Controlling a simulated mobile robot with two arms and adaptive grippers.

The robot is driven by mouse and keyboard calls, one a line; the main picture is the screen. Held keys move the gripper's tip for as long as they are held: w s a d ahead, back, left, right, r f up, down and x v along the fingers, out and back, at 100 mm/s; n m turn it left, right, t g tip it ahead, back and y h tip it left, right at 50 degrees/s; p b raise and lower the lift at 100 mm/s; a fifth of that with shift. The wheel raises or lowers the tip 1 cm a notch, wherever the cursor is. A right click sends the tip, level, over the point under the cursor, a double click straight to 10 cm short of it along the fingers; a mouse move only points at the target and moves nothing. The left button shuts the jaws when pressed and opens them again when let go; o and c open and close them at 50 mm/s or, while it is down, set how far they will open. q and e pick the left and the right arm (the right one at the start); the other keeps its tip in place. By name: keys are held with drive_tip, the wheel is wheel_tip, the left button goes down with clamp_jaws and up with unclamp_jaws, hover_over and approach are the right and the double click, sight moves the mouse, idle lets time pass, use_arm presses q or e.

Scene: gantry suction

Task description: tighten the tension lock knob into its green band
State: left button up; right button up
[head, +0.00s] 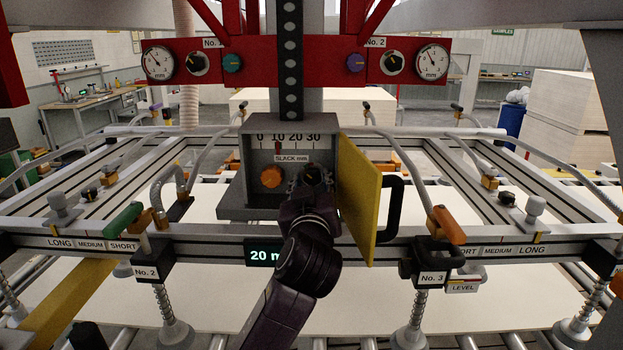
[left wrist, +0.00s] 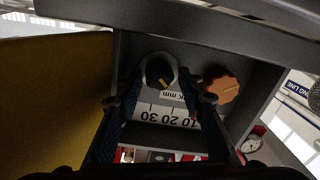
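A grey box with an open front (head: 250,150) carries a SLACK mm scale. Inside it are an orange knob (head: 271,176) and, to its right, a black knob (head: 313,174). In the left wrist view the picture is upside down; the black knob (left wrist: 159,73) has a yellow pointer line and a grey collar, and the orange knob (left wrist: 221,87) is to its right. I see no label naming the lock knob, and no green band shows. My left gripper (head: 309,188) is in front of the black knob, its fingers (left wrist: 162,105) apart on either side. Contact is unclear. My right gripper is out of view.
The box's yellow door (head: 359,196) stands open just right of my left gripper, with a black handle (head: 392,207) beyond it. A display (head: 265,252) reading 20 is below, partly covered by my arm. A frame rail with suction cups crosses in front.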

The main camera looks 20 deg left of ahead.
use_arm(q)
drive_tip(key=shift+d, duration=0.1)
drive_tip(key=shift+c, duration=0.2)
drive_tip(key=shift+f, duration=0.1)
drive_tip(key=c, duration=0.8)
drive_tip(key=shift+m+p, duration=0.35)
drive_tip(key=shift+m, duration=0.75)
drive_tip(key=shift+c, duration=0.2)
drive_tip(key=o, duration=0.9)
drive_tip(key=v, duration=1.2)
